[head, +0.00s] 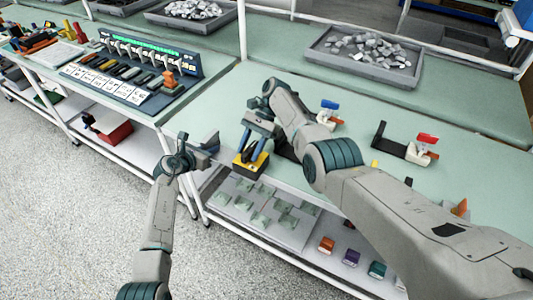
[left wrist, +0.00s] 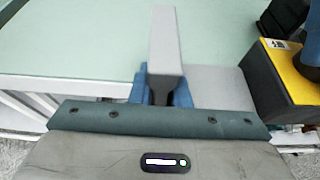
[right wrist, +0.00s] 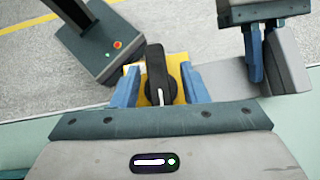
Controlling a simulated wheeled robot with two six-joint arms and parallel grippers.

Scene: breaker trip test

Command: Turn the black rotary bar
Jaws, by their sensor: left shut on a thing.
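The black rotary bar (right wrist: 157,72), with a pale mark at one end, sits on the yellow face (right wrist: 178,92) of a yellow and black box (head: 250,163) at the table's front edge. My right gripper (right wrist: 160,88) is over that face, its blue fingers apart on either side of the bar, with a visible gap on each side. In the head view my right gripper (head: 256,143) hides the bar. My left gripper (left wrist: 163,92) is shut on a grey bar (left wrist: 166,45) left of the box. It also shows in the head view (head: 205,147). A flat grey piece (left wrist: 215,85) reaches the box.
A grey tray of metal pieces (head: 316,55) lies behind. A lower shelf (head: 275,236) holds coloured blocks.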

